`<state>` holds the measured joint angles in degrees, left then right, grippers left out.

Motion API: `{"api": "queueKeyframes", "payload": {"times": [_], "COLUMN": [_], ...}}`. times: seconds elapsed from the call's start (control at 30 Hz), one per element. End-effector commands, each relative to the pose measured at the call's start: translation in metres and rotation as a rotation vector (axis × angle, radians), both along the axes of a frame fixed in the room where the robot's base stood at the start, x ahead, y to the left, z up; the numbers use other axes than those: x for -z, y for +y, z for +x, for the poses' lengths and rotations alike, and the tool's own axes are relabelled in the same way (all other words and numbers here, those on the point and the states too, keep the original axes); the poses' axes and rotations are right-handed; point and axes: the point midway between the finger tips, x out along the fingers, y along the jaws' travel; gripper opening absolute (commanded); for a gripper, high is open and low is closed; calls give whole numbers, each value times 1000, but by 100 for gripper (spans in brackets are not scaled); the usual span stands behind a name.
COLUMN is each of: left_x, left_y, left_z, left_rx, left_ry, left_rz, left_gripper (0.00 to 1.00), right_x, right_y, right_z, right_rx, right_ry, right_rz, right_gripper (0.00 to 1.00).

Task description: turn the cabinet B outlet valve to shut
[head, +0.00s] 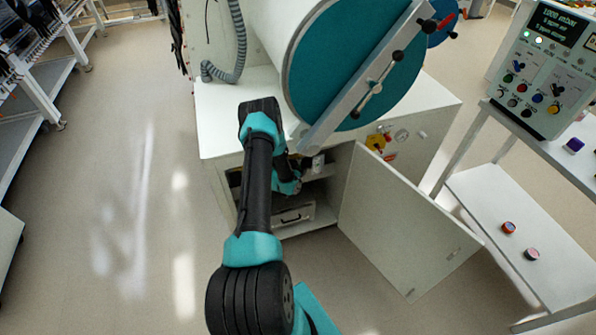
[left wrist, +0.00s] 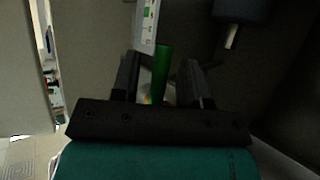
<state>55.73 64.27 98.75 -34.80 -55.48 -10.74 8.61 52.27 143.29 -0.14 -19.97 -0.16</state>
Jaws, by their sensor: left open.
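My left arm reaches down into the open cabinet (head: 329,215) under a large round teal door. In the head view my left gripper (head: 297,168) is inside the cabinet's upper part, largely hidden by my own arm. In the left wrist view my left gripper (left wrist: 160,68) is open. A green bar (left wrist: 162,72), which looks like a valve handle, stands between its two fingers, with a gap visible on each side. The valve body is not clear, and I cannot read a cabinet letter. My right gripper is not in view.
The cabinet door (head: 400,220) hangs open to the right. A drawer-like box (head: 293,216) is low in the cabinet. A pale labelled strip (left wrist: 146,25) and a dark block (left wrist: 241,10) are beyond the fingers. A control panel (head: 545,70) stands on the white cart at right.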

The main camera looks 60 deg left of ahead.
Motion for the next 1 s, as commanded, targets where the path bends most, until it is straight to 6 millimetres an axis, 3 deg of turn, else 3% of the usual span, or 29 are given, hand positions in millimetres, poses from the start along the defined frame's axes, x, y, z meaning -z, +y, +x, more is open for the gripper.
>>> {"api": "queueKeyframes", "payload": {"times": [0.17, 0.37, 1.0], "left_x": [-3, -14, -69], "left_y": [-1, -7, -39], "left_z": [-5, -24, -127], "left_rx": [-1, -1, -2], "left_ry": [-1, 0, 1], "left_rz": [1, 0, 0], "left_gripper": [41, 41, 41], "right_x": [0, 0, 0], "right_y": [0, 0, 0], "right_z": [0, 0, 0], "right_rx": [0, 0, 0], "right_ry": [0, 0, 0], "right_rz": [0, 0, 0], "right_gripper": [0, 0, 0]}}
